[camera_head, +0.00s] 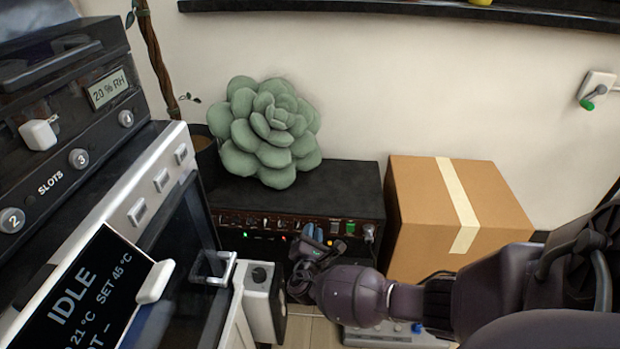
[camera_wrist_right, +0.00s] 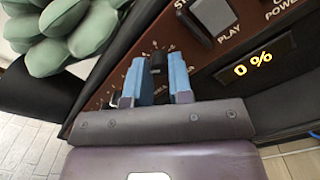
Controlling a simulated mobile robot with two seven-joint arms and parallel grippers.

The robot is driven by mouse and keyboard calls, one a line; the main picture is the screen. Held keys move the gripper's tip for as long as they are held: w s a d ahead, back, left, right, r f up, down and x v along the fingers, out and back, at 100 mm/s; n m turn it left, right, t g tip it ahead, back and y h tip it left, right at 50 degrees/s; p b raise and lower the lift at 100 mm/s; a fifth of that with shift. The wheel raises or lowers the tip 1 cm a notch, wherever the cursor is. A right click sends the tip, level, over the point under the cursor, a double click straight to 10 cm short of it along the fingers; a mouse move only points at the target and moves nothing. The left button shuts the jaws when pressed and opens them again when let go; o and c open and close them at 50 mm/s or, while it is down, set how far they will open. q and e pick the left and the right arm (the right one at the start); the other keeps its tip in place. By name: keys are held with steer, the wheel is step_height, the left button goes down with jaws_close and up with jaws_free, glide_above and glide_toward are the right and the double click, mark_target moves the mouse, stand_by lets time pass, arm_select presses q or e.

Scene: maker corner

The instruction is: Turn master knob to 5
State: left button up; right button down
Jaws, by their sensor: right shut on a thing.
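The black amplifier (camera_head: 345,178) stands on the floor against the wall, with a brown control panel on its front. My right gripper (camera_head: 312,240) is at the right part of this panel. In the right wrist view, the blue fingers of my right gripper (camera_wrist_right: 154,85) are shut on a small black knob, the master knob (camera_wrist_right: 157,60), with pale scale marks around it. Its label and part of its scale are hidden by the fingers, so its setting cannot be read. A display (camera_wrist_right: 262,58) beside it reads 0 %. My left gripper is not in view.
A green succulent-shaped cushion (camera_head: 265,135) sits on the amplifier. A taped cardboard box (camera_head: 420,205) stands close on its right. A grey device (camera_head: 385,337) lies below my right arm.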

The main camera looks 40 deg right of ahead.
arm_select(q)
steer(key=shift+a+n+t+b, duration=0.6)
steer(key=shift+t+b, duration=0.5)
steer(key=shift+b, duration=1.15)
arm_select(e)
steer(key=shift+a+f+m+g, duration=0.1)
steer(key=shift+m+g, duration=0.2)
steer(key=shift+m, duration=5.2)
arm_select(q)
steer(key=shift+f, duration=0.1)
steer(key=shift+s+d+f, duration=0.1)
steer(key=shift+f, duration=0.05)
arm_select(e)
steer(key=c, duration=1)
jaws_free()
arm_select(q)
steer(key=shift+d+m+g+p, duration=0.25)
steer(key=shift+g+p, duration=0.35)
steer(key=shift+p, duration=0.5)
arm_select(e)
steer(key=shift+v, duration=5.4)
